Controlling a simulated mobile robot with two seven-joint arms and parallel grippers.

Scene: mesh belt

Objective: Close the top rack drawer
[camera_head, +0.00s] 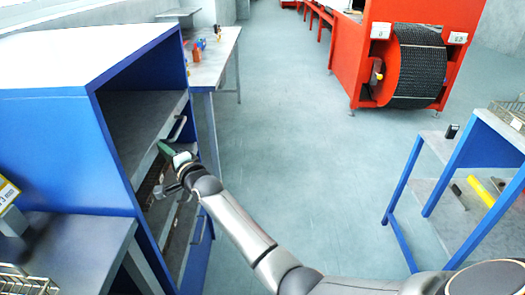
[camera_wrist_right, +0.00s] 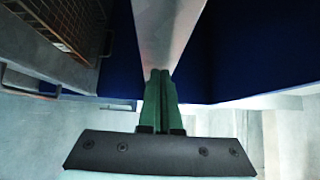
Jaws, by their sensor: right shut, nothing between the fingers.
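The blue rack (camera_head: 120,165) stands at the left of the head view, with its front facing right. Its top drawer (camera_head: 160,123) shows a grey front and a bar handle (camera_head: 178,128); how far out it sits is hard to tell. My right gripper (camera_head: 165,149) is at the rack front, just below and left of that handle. In the wrist view its green fingers (camera_wrist_right: 160,88) are shut with nothing between them, their tips close to a grey strip (camera_wrist_right: 166,35); I cannot tell if they touch. My left gripper is not in view.
Lower drawers with mesh sides sit beneath, partly behind my arm; mesh (camera_wrist_right: 65,22) also shows in the wrist view. A workbench (camera_head: 212,62) stands behind the rack, a red machine (camera_head: 375,60) at the back right, a blue-framed table (camera_head: 440,185) at right. The floor between is clear.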

